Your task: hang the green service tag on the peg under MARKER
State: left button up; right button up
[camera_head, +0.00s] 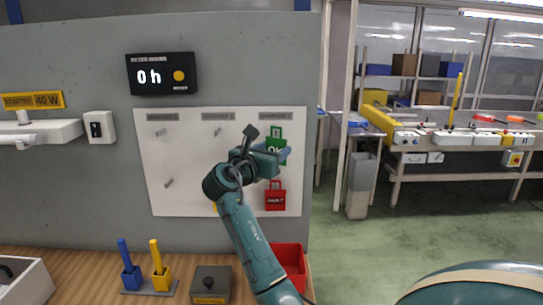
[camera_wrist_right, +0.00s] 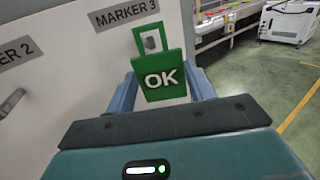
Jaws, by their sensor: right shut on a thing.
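The green service tag (camera_head: 283,150) reads OK and has a square loop on top. In the right wrist view the tag (camera_wrist_right: 165,80) stands between the two blue fingers of my right gripper (camera_wrist_right: 163,92), which is shut on it. It is in front of the white board under the MARKER 3 label (camera_wrist_right: 124,13). A grey peg end (camera_wrist_right: 151,42) shows inside the tag's loop; I cannot tell whether it passes through. In the head view my right gripper (camera_head: 279,154) partly covers the tag. My left gripper is not in view.
The white board (camera_head: 190,200) has other bare pegs at left (camera_head: 160,132), middle (camera_head: 216,131) and lower left (camera_head: 168,182). A red tag (camera_head: 275,197) hangs below the green one. A red bin (camera_head: 290,259) and a grey box (camera_head: 211,281) stand on the wooden bench below.

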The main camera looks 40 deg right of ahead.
jog(key=shift+w+d+f+b, duration=0.15)
jog(key=shift+w+d+b, duration=0.2)
jog(key=shift+w, duration=0.05)
jog(key=shift+w+d+p, duration=0.15)
jog(key=shift+w+p, duration=0.05)
jog(key=shift+p, duration=0.15)
jog(key=shift+w+d+f+p, duration=0.1)
jog(key=shift+w+d+p, duration=0.15)
jog(key=shift+p, duration=0.25)
jog(key=shift+f, duration=0.15)
jog(key=o, duration=1)
jog(key=shift+s, duration=0.1)
jog(key=shift+o, duration=0.2)
